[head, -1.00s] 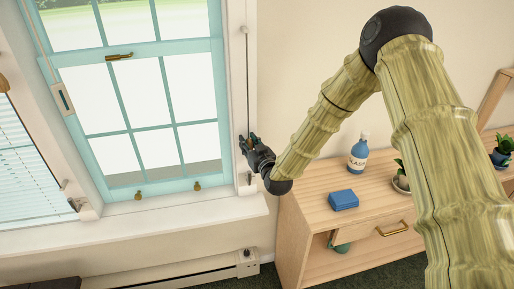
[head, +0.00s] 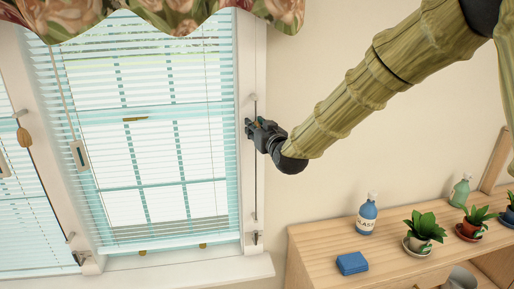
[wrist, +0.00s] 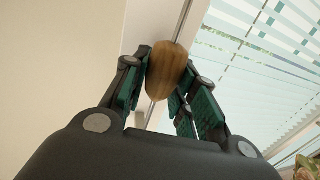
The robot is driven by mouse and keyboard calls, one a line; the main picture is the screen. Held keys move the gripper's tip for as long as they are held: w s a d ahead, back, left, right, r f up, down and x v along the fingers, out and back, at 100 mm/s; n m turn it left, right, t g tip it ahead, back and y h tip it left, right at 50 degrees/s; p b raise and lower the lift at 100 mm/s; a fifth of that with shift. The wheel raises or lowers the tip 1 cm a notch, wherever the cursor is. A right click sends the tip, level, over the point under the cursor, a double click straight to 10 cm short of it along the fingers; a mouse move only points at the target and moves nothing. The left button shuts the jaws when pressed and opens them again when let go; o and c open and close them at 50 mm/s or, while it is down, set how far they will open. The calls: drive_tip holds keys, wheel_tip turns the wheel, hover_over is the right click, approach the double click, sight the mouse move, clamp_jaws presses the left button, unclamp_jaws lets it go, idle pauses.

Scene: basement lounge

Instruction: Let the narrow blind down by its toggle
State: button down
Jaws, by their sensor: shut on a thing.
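The blind (head: 150,100) hangs over the middle window with its slats spread. Its bottom rail (head: 170,243) is near the sill, and the window shows through the slats. A cord (head: 255,200) runs along the frame to the right of this blind, between an upper and a lower fitting. My gripper (head: 251,127) is at the upper part of this cord. In the wrist view, its fingers are shut on a brown wooden toggle (wrist: 167,70), with the cord running above and below it. In the head view the gripper mostly hides the toggle.
Another blind (head: 30,210) hangs at the left, with a wooden toggle (head: 24,137) beside it. A flowered valance (head: 170,12) hangs above. The wall beside the cord is bare.

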drive_tip(key=shift+r, duration=2.05)
drive_tip(key=shift+r, duration=0.1)
drive_tip(key=c, duration=1.1)
unclamp_jaws()
drive_tip(key=shift+s+d, duration=0.2)
drive_tip(key=shift+s, duration=0.2)
drive_tip(key=v, duration=1.1)
drive_tip(key=shift+d, duration=0.1)
